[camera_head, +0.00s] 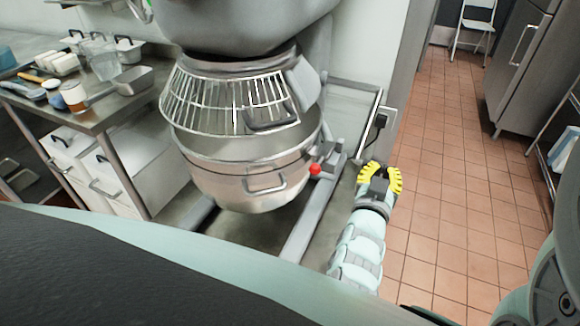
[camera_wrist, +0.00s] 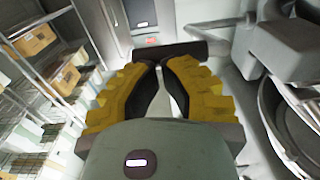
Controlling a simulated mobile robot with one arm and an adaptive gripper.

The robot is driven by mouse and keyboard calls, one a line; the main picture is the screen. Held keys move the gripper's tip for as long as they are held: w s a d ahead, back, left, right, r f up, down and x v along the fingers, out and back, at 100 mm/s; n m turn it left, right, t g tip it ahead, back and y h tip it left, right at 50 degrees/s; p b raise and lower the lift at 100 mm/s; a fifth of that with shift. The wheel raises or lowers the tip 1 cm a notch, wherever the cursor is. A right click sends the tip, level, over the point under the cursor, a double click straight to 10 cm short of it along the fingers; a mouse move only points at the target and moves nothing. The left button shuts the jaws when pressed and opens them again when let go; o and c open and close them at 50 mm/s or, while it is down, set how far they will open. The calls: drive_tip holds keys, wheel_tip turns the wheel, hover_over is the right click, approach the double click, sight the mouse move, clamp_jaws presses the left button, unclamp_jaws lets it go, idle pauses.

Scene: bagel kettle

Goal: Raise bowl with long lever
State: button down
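The steel mixer bowl (camera_head: 245,180) hangs under the mixer head in the head view, with a red knob (camera_head: 315,170) at its right side. A long grey lever-like bar (camera_head: 374,118) runs down to the right of the mixer. My gripper (camera_head: 380,180), with yellow fingers, is near the lower end of that bar. In the wrist view my gripper (camera_wrist: 163,64) has its fingertips close together, with a narrow light gap between the black pads. A dark crossbar (camera_wrist: 190,49) lies just past the tips. I cannot tell whether they touch it or hold anything.
A wire guard (camera_head: 225,100) sits over the bowl. A steel table (camera_head: 130,108) with containers is at the left. Tiled floor (camera_head: 430,200) is open at the right, towards a steel fridge (camera_head: 522,65). The wrist view shows a rack with boxes (camera_wrist: 35,40).

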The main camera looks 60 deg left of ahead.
drive_tip(key=w+a+f+t+y+b, duration=0.1)
drive_tip(key=w+a+f+t+b, duration=0.1)
drive_tip(key=f+b, duration=0.5)
drive_tip(key=w+a+f+t+y+b, duration=0.1)
drive_tip(key=w+f+b, duration=0.4)
drive_tip(key=b, duration=1)
drive_tip(key=shift+w+a+f+t+y+b, duration=0.35)
drive_tip(key=shift+a+f+t, duration=0.4)
drive_tip(key=shift+f+t, duration=0.55)
drive_tip(key=shift+f, duration=0.1)
drive_tip(key=s+d+f, duration=0.1)
drive_tip(key=s+d, duration=0.6)
drive_tip(key=s, duration=0.5)
drive_tip(key=shift+s+d+f, duration=0.2)
drive_tip(key=shift+s+f, duration=0.05)
drive_tip(key=shift+f, duration=0.05)
